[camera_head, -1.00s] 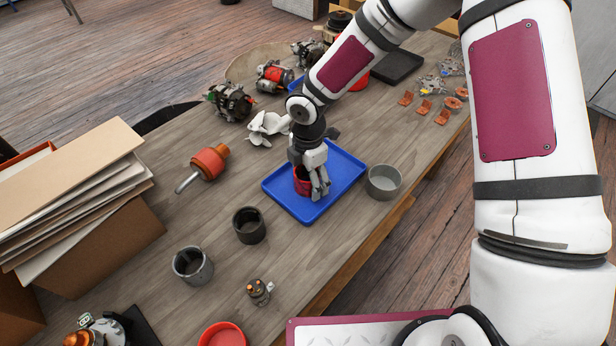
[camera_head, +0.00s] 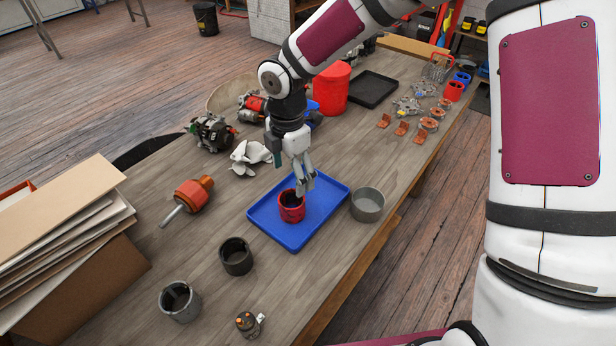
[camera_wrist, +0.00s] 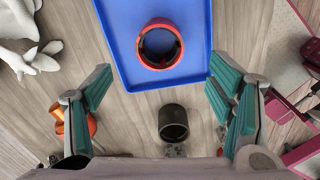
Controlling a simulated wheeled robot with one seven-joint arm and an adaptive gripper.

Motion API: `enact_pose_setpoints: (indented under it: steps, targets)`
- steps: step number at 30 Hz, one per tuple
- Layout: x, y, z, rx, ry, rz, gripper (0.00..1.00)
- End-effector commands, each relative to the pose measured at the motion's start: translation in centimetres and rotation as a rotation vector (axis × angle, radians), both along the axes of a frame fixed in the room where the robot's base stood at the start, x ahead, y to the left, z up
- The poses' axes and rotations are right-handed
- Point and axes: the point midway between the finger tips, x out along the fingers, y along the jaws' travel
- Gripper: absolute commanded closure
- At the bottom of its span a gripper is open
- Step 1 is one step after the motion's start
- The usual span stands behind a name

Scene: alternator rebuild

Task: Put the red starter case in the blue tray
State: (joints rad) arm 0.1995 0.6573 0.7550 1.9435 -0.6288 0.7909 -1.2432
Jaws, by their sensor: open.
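The red starter case (camera_head: 291,207), a short hollow cylinder, stands upright in the blue tray (camera_head: 325,205) on the workbench. In the wrist view the case (camera_wrist: 147,62) shows as a red ring on the blue tray floor (camera_wrist: 200,25), near one edge. My gripper (camera_head: 304,187) is above the tray, just over and behind the case, and apart from it.
A grey ring (camera_head: 367,204) stands right of the tray. A dark cylinder (camera_head: 236,256) and a grey cylinder (camera_head: 180,301) stand nearer. An orange rotor (camera_head: 190,198) and a white fan (camera_head: 250,157) lie left. A red bin (camera_head: 332,88) is behind.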

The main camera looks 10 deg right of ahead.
Motion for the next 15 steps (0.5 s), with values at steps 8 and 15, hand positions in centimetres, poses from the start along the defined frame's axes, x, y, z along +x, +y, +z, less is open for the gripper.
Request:
enact_pose_setpoints:
  steps: [8,15]
  targets:
    - [-0.1,-0.4,0.7,-0.012,-0.008,-0.023,0.25]
    - [-2.0,-5.2,5.9,-0.110,-0.087,-0.317,0.25]
